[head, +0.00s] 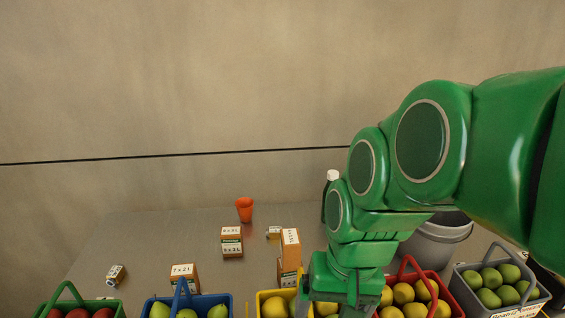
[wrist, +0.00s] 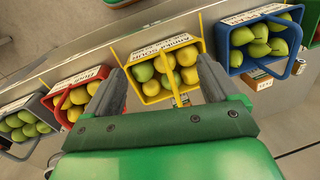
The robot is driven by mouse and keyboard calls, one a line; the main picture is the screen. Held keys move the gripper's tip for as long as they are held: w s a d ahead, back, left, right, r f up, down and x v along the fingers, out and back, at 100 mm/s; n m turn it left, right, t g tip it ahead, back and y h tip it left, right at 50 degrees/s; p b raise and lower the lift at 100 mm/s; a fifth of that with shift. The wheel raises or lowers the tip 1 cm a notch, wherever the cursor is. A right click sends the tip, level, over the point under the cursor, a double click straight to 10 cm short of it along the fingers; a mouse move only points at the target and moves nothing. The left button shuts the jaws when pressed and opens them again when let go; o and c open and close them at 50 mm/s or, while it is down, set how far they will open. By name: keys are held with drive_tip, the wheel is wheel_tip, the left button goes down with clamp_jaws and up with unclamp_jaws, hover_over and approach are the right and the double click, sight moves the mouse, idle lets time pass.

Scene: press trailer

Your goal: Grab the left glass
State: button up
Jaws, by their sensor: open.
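One orange-red cup (head: 244,209) stands upright on the grey table toward the back, left of my arm in the head view. It is the only glass-like thing I can see, and my arm hides part of the table to its right. My gripper (wrist: 160,66) is open and empty, with its two fingers spread over the yellow basket in the wrist view. In the head view my wrist points down near the front edge, to the right of and nearer than the cup. The cup is not in the wrist view.
Fruit baskets line the front: blue (head: 228,299), yellow (head: 262,296), red (head: 457,299), grey (head: 543,291) and green (head: 122,309). Small cartons (head: 232,242) stand between them and the cup. A white-capped bottle (head: 331,176) and grey bucket (head: 437,250) are partly hidden by my arm. Left back table is clear.

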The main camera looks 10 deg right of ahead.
drive_tip(key=w+a+r+m+t+y, duration=0.2)
drive_tip(key=w+a+r+m+t, duration=0.15)
drive_tip(key=w, duration=0.75)
drive_tip(key=w+a+r+m+t+y, duration=0.3)
drive_tip(key=w+m, duration=0.2)
drive_tip(key=w, duration=0.5)
drive_tip(key=w+d+r+m+t+h, duration=0.1)
drive_tip(key=w+d+r+m+t, duration=0.2)
drive_tip(key=w+m, duration=0.4)
drive_tip(key=w+d+r+m+t+h, duration=0.1)
drive_tip(key=w+d+m+t, duration=0.3)
drive_tip(key=w, duration=0.5)
drive_tip(key=w+d+f+m+h, duration=0.35)
drive_tip(key=d+m, duration=0.25)
drive_tip(key=d, duration=0.2)
drive_tip(key=w+d+f+m+h, duration=0.2)
drive_tip(key=d+f+m+h, duration=0.15)
drive_tip(key=d+m, duration=0.4)
drive_tip(key=w+d+f+m+h, duration=0.2)
drive_tip(key=d+f+m, duration=0.25)
drive_tip(key=d, duration=0.45)
drive_tip(key=shift+m+g, duration=0.35)
drive_tip(key=shift+g, duration=0.1)
drive_tip(key=f, duration=1.6)
drive_tip(key=shift+a+f, duration=0.3)
drive_tip(key=shift+f, duration=0.1)
drive_tip(key=shift+x, duration=3.95)
drive_tip(key=shift+d, duration=0.15)
